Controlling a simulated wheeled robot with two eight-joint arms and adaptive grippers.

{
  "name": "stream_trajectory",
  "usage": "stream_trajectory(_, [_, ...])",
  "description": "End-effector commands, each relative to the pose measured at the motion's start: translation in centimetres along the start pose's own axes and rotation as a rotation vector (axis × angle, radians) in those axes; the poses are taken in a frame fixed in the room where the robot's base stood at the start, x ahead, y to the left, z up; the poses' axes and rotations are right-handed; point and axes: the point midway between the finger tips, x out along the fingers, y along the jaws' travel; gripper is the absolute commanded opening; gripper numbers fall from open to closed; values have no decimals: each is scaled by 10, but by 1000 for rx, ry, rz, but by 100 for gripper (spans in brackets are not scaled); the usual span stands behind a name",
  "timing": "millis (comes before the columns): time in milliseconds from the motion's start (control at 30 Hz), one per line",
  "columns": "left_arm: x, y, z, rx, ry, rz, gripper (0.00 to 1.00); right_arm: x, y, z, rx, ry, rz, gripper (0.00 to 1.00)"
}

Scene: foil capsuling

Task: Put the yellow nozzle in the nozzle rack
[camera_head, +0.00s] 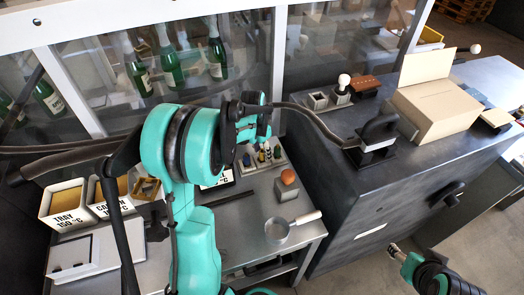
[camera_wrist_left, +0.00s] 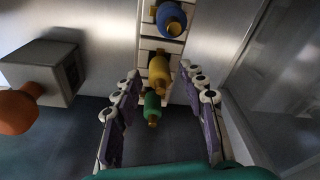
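The yellow nozzle (camera_wrist_left: 159,71) shows in the left wrist view, in line between a blue nozzle (camera_wrist_left: 171,19) and a green nozzle (camera_wrist_left: 152,104). It overlaps the pale nozzle rack (camera_wrist_left: 147,32); I cannot tell whether it is seated in a slot. My left gripper (camera_wrist_left: 160,76) is open, with one finger on each side of the yellow and green nozzles and no visible contact. In the head view the rack (camera_head: 272,163) stands on the steel bench, partly behind my left arm. My right gripper (camera_head: 396,252) is at the lower right, away from the bench; its fingers are unclear.
A grey block with an orange knob (camera_wrist_left: 45,72) stands left of the rack; it also shows in the head view (camera_head: 287,186). A round pan (camera_head: 277,230) lies near the front edge. Labelled bins (camera_head: 66,205) stand left. A cardboard box (camera_head: 435,108) is on the right counter.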

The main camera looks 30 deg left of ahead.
Motion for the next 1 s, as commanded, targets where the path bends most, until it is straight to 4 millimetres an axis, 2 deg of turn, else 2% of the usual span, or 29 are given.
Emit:
stream_trajectory(167, [-9,0,-1,0,0,0,42,-5,0,-4,0,0,0,58])
stream_trajectory(600, [-100,0,0,-1,0,0,42,-27,0,-20,0,0,0,58])
stream_trajectory(800, [-121,0,0,-1,0,0,42,-31,0,-22,0,0,0,58])
stream_trajectory(900, [-130,9,1,-7,10,-9,42,-32,0,-23,0,0,0,58])
stream_trajectory(1000, [-144,32,6,-31,40,-35,42,-32,0,-22,0,0,0,58])
